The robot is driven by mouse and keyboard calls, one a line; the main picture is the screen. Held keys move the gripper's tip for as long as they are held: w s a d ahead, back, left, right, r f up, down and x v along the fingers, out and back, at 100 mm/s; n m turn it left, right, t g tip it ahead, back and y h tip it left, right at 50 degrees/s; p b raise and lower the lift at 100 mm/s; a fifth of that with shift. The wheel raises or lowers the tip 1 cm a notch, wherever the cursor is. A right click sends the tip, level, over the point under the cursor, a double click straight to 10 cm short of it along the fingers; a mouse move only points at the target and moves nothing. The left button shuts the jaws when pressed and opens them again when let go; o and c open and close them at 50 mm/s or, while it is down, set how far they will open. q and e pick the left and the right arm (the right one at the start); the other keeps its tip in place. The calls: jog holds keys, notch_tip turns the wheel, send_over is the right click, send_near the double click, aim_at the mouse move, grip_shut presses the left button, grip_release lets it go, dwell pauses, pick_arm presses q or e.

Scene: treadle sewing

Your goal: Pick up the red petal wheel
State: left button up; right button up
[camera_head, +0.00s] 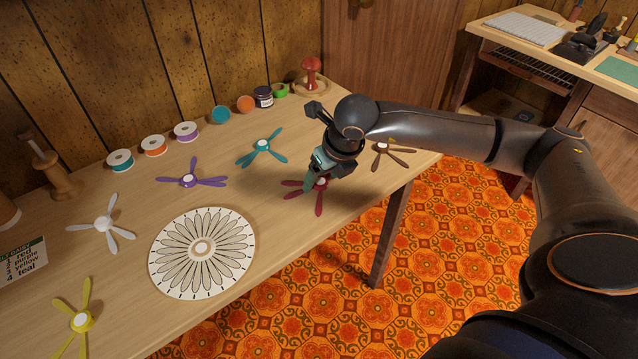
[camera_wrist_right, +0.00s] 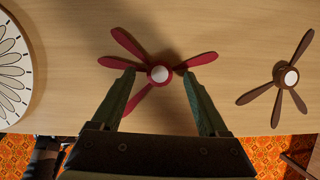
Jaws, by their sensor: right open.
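The red petal wheel (camera_head: 300,187) lies on the wooden table near its front edge, partly hidden by my right gripper (camera_head: 313,181) in the head view. In the right wrist view the red petal wheel (camera_wrist_right: 133,46) shows several narrow petals and a hub with a white centre. My right gripper (camera_wrist_right: 156,74) is open there, with one green finger on each side of the hub. The fingertips overlap the petals near the hub; I cannot tell whether they touch. My left gripper is not in view.
A brown petal wheel (camera_head: 395,151) lies close to the right. Teal (camera_head: 264,145), purple (camera_head: 190,180), white (camera_head: 104,224) and yellow (camera_head: 81,321) wheels lie to the left. A round patterned disc (camera_head: 172,250) lies near the front edge. Spools and jars line the back.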

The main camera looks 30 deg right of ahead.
jog(key=shift+c, duration=0.3)
grip_shut()
dwell(0.4)
